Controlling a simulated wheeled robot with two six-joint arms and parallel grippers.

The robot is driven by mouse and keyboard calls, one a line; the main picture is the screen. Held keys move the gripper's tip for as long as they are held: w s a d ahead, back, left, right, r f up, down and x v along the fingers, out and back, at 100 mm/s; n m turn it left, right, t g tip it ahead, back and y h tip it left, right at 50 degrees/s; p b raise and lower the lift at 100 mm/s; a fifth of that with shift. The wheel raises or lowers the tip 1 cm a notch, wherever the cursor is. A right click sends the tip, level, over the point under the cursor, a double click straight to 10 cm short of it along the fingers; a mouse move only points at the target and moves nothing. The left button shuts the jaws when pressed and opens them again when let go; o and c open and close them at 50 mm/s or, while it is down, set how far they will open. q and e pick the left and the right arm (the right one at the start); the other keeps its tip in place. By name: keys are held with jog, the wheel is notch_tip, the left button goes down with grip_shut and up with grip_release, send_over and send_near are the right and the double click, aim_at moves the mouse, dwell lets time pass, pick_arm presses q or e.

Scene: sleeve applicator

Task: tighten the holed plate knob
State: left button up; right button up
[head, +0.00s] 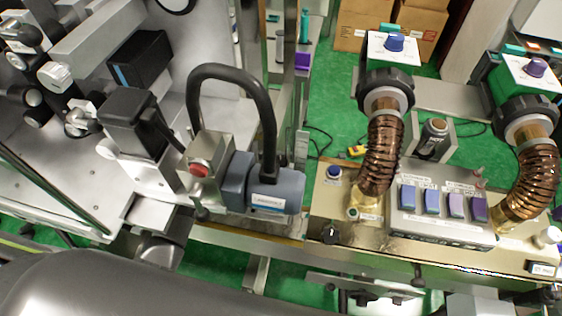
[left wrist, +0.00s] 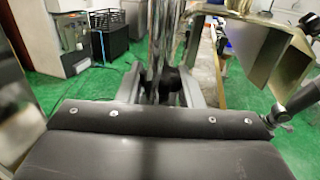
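Below the gold bench at the lower right of the head view is a pale metal plate (head: 365,284) with small dark marks like holes or slots. Small dark knob-like parts sit around it, but I cannot tell which is the holed plate knob. In the left wrist view my left gripper (left wrist: 163,88) points forward with its two grey fingers apart. A dark shape shows between them; I cannot see that they touch it. A shiny metal post (left wrist: 162,40) stands behind the fingers. My right gripper is in neither view.
In the head view a grey motor with a black hose (head: 262,185) stands at centre. Copper hoses (head: 381,155) and a button box (head: 440,215) stand on the bench at right. The left wrist view shows a metal chute (left wrist: 262,50) at upper right. Green floor (left wrist: 60,85) is open at left.

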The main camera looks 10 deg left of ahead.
pick_arm(q)
jog(key=shift+c, duration=0.7)
jog(key=shift+f+m+g+b, duration=0.1)
jog(key=shift+m+g+b, duration=0.5)
jog(key=shift+g, duration=0.3)
jog(key=shift+m+g+h+b, duration=0.4)
jog(key=shift+m+g, duration=0.5)
jog(key=shift+g, duration=0.5)
jog(key=o, duration=1)
jog(key=shift+c, duration=0.2)
